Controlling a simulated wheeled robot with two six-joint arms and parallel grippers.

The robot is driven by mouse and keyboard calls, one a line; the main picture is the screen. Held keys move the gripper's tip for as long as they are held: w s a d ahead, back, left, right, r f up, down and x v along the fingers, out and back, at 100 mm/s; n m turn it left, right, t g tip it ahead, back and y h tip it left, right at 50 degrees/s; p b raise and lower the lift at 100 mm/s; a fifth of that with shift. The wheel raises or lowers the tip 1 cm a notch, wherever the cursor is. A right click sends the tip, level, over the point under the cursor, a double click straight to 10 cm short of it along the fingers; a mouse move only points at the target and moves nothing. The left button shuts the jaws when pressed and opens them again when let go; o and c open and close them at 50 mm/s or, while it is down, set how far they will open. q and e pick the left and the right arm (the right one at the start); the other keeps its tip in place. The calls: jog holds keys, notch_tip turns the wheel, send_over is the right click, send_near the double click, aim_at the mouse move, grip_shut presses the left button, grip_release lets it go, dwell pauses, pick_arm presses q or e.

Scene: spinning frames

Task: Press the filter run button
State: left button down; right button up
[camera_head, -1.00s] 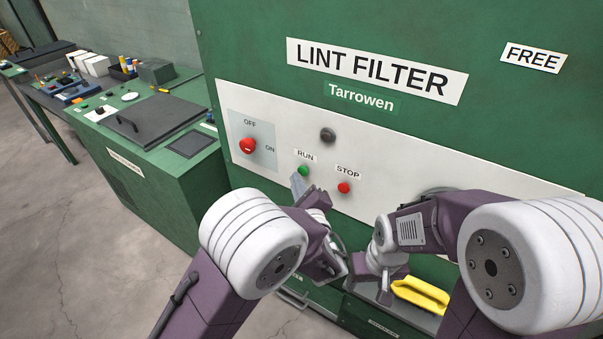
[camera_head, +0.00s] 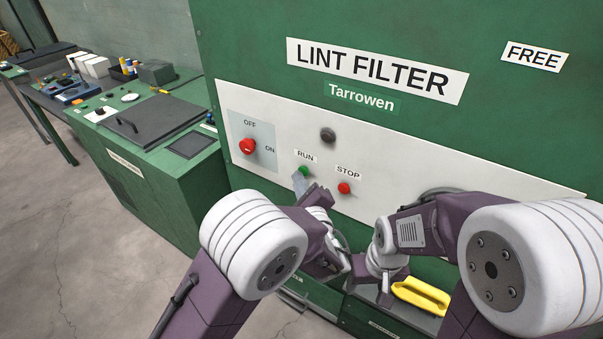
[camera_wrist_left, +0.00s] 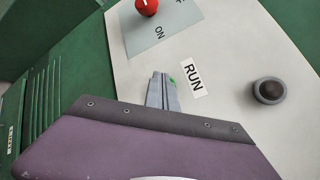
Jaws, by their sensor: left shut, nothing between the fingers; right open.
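The green RUN button (camera_head: 304,171) sits on the white panel of the lint filter under its RUN label. It also shows in the left wrist view (camera_wrist_left: 172,80), partly covered by my left fingertips. My left gripper (camera_head: 299,182) is shut and empty, its tips at the lower left edge of the button. In the left wrist view its fingers (camera_wrist_left: 162,88) overlap the button; I cannot tell whether they touch it. My right gripper (camera_head: 385,290) is low in front of the machine, left of a yellow handle, open and partly hidden by its arm.
The red STOP button (camera_head: 344,188) is close on the right of RUN. A red OFF/ON knob (camera_head: 247,146) is to the left and a dark round fitting (camera_head: 328,135) is above. The yellow handle (camera_head: 421,297) is lower right. A green bench (camera_head: 150,165) stands at left.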

pick_arm(q)
jog(key=shift+w+d, duration=0.15)
jog(key=shift+w, duration=0.05)
dwell(0.6)
jog(key=shift+s+a+b, duration=0.5)
jog(key=shift+s+a, duration=0.05)
jog(key=shift+s, duration=0.25)
jog(key=s+a+b, duration=0.1)
jog(key=s, duration=0.1)
jog(key=s+a, duration=0.2)
jog(key=shift+b, duration=0.35)
dwell(0.3)
